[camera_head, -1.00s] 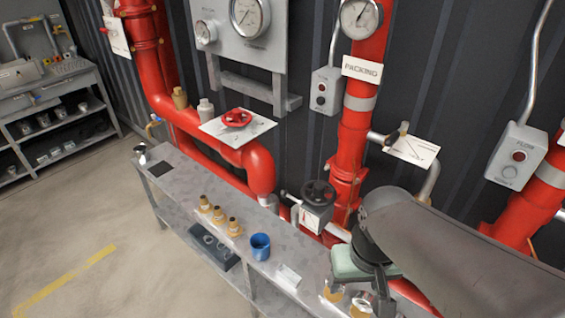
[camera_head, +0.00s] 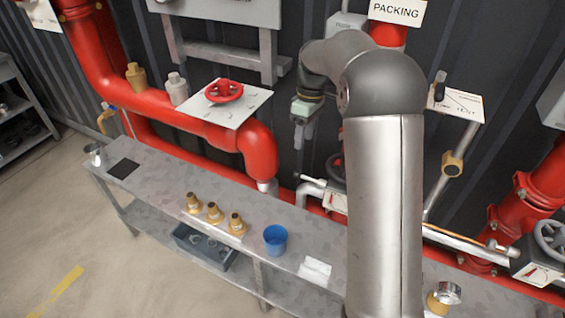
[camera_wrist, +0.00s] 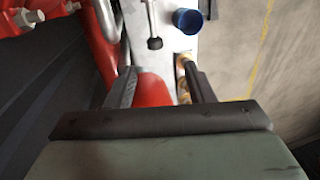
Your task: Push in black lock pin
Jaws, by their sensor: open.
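In the wrist view a thin metal rod ends in a small black knob (camera_wrist: 155,43), seen ahead of my fingertips; it may be the black lock pin, but I cannot tell for sure. In the head view a thin rod (camera_head: 311,179) sticks out left from the valve area, partly behind my arm. My gripper (camera_wrist: 159,70) is open, with nothing held between its fingers; a red pipe (camera_wrist: 154,89) shows beyond the gap. In the head view my gripper (camera_head: 300,137) hangs in front of the dark wall, above the rod and right of the red pipe.
A grey bench (camera_head: 150,183) holds brass fittings (camera_head: 213,212) and a blue cup (camera_head: 275,239). A red handwheel (camera_head: 223,91) sits on a white plate left of my gripper. Red pipes (camera_head: 258,150) run along the wall. My arm hides part of the valve area.

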